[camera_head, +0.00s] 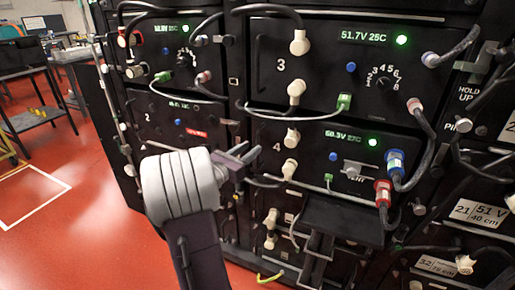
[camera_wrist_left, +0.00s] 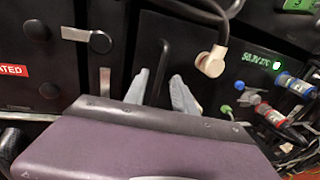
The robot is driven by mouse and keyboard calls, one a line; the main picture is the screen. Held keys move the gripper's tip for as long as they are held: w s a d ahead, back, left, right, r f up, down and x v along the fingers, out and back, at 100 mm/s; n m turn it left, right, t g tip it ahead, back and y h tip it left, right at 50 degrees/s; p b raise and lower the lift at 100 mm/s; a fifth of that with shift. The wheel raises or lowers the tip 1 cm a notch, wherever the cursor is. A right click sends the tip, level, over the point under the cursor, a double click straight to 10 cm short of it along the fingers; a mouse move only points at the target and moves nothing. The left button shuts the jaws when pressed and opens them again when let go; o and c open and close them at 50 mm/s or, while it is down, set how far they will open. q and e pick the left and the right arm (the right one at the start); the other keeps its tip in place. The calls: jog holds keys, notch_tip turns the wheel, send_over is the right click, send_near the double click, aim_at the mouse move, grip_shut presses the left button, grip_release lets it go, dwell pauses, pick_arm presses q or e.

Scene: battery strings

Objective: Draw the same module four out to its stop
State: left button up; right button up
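Module four (camera_head: 315,152) is a black front panel marked 4, with a green "60.3V 27C" readout, a cream plug and blue and red connectors at its right. It also shows in the left wrist view (camera_wrist_left: 225,82). My left gripper (camera_head: 246,158) is at the panel's left edge. In the left wrist view its two grey fingers (camera_wrist_left: 162,92) are apart, with a slim black upright handle (camera_wrist_left: 160,72) between them. I cannot tell whether they touch the handle. My right gripper is not in view.
Module three (camera_head: 287,85) is above, with cables looping across. A black shelf-like part (camera_head: 343,219) juts out below module four. More cables hang at the right (camera_head: 435,150). Open red floor (camera_head: 90,200) lies at the left, with a bench (camera_head: 30,118) beyond.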

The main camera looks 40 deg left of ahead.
pick_arm(q)
jog(key=w, duration=0.4)
jog(key=shift+w+a+b, duration=0.25)
jog(key=shift+w+b, duration=0.1)
grip_shut()
dwell(1.1)
